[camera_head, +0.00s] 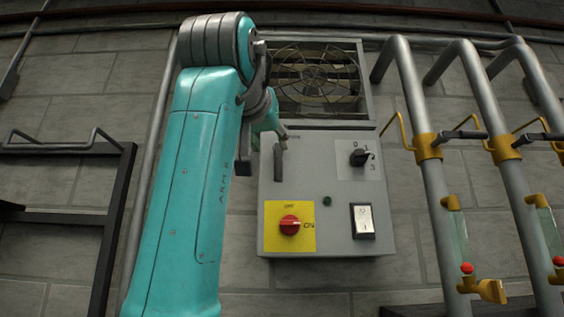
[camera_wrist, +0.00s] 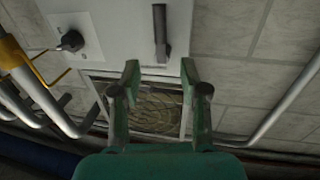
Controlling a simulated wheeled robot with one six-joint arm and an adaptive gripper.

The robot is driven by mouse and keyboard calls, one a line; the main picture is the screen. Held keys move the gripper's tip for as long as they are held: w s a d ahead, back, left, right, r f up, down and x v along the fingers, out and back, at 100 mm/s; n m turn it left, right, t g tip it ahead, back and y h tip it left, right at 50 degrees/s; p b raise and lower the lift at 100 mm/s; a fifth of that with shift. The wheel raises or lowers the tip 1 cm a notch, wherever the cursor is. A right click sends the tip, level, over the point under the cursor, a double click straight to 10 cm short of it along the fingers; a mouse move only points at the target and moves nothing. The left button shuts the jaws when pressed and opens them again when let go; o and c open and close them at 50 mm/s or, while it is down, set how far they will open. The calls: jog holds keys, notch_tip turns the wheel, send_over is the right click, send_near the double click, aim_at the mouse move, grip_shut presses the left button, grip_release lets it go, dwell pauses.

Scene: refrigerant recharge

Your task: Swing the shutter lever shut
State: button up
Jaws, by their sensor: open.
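The shutter lever appears to be the dark grey vertical bar (camera_head: 278,164) at the upper left of the grey control box (camera_head: 310,215). The lever also shows in the wrist view (camera_wrist: 160,38), upright in the picture. The framed fan opening (camera_head: 316,82) above the box is uncovered enough to show the fan and its guard; it is also in the wrist view (camera_wrist: 150,108). My gripper (camera_wrist: 160,72) is open and empty, its two green fingers spread either side of the lever's line, apart from it. In the head view my arm partly hides the gripper.
The box carries a rotary selector (camera_head: 358,157), a red knob on a yellow plate (camera_head: 290,225), a green button (camera_head: 327,201) and a rocker switch (camera_head: 363,221). Pipes with yellow valves (camera_head: 429,148) stand right. A dark metal frame (camera_head: 113,220) stands left.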

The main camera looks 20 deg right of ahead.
aim_at(277, 160)
jog(key=x, duration=1)
jog(key=shift+w+f, duration=0.15)
grip_shut()
